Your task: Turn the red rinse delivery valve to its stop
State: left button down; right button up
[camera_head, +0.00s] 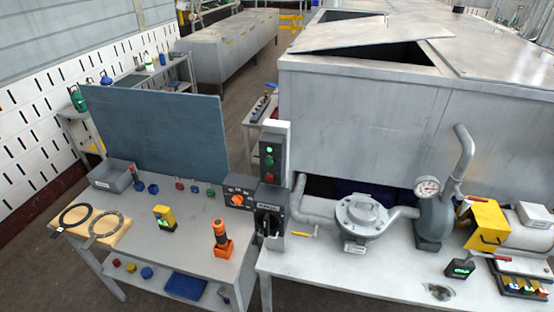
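A small red lever (474,198) sits on the upright grey pipe (464,150) above the pump (434,222), at the right of the head view. It points to the right, close to the yellow guard. A second, dark red handle (493,256) shows lower down, near the front of the bench. No label is readable on either, so I cannot tell for certain which one is the rinse delivery valve. Neither of my grippers is in view, and nothing touches the levers.
A pressure gauge (427,187) stands beside the pipe, with a yellow guard (486,226) right of it. A round grey housing (361,214) and a yellow lever (303,234) are further left. The front of the right bench (345,285) is mostly clear.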

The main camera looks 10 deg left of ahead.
aim_at(459, 196)
jog(key=z, duration=0.55)
jog(key=k, duration=0.4)
jog(key=z, duration=0.55)
jog(key=i, duration=0.45)
jog(key=u, duration=0.05)
